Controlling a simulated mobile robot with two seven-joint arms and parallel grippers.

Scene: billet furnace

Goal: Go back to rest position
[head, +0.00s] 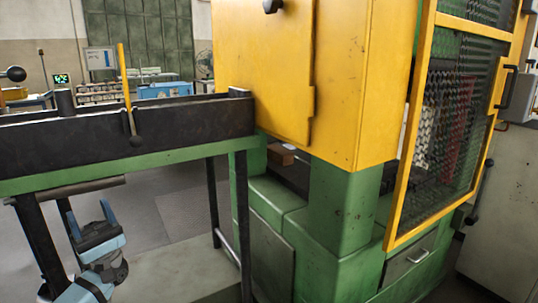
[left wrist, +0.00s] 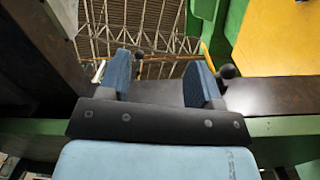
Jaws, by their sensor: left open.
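My left gripper (head: 88,213) is low at the left of the head view, below the green-edged trough (head: 130,167). Its two blue fingers point upward. In the left wrist view the left gripper (left wrist: 160,72) shows its fingers spread apart with nothing between them. The dark trough wall and green rail lie close beyond the fingers in that view. My right gripper is in neither view.
The yellow and green machine (head: 290,75) stands at the centre right, with a yellow-framed mesh door (head: 450,120). A yellow-handled lever (head: 125,85) rises from the trough. A small brown block (head: 281,155) sits inside the machine opening. Grey floor shows below the trough.

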